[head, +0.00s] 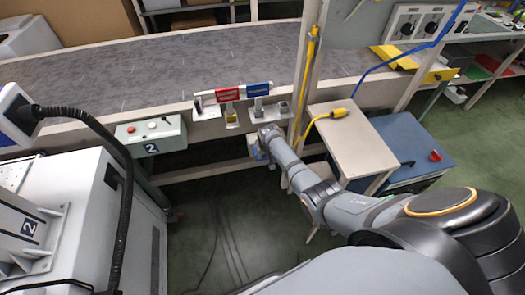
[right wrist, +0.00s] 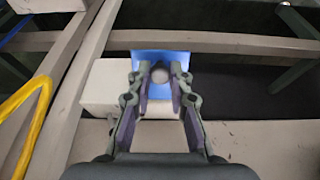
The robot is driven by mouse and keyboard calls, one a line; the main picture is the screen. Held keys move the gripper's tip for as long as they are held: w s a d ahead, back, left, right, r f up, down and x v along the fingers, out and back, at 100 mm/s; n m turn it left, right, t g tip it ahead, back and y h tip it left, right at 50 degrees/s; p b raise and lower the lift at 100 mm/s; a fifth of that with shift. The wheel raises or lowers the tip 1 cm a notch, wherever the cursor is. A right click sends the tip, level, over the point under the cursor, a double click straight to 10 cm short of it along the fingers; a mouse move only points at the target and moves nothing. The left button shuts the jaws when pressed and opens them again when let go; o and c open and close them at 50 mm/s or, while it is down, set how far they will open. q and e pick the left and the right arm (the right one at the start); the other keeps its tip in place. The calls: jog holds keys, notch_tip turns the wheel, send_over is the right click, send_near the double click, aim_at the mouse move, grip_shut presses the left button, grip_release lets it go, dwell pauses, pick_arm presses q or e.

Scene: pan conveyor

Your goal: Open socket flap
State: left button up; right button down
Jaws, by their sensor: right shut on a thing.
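My right gripper (head: 261,149) reaches the side of the conveyor frame, below the red and blue signs. In the right wrist view the right gripper (right wrist: 160,82) has its fingers on either side of a small round grey knob, in front of a blue square socket flap (right wrist: 150,57). The flap stands against a pale box (right wrist: 105,88). In the head view the blue part is small and mostly hidden by my gripper. I cannot tell how far the flap is swung. My left gripper is not in view.
A blue sign (head: 258,89) and a red sign (head: 229,96) stand on the conveyor edge. A yellow plug (head: 338,113) with its cable lies on a beige side table (head: 352,145) to the right. A control box (head: 150,134) with buttons is to the left. A post stands right of my gripper.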

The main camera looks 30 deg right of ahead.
jog(key=shift+w+d+r+g+b, duration=0.1)
jog(key=shift+w+r+g+b, duration=0.2)
jog(key=shift+r+g, duration=0.15)
jog(key=shift+w+r+g+b, duration=0.15)
jog(key=shift+r+g+b, duration=0.2)
jog(key=shift+g, duration=0.2)
jog(key=shift+r, duration=0.1)
jog(key=c, duration=1.2)
grip_release()
jog(key=shift+s, duration=0.1)
jog(key=r, duration=0.4)
jog(key=s+r, duration=0.1)
jog(key=r, duration=0.6)
jog(key=shift+s+a+r, duration=0.2)
jog(key=shift+s+r, duration=0.05)
jog(key=shift+r, duration=0.1)
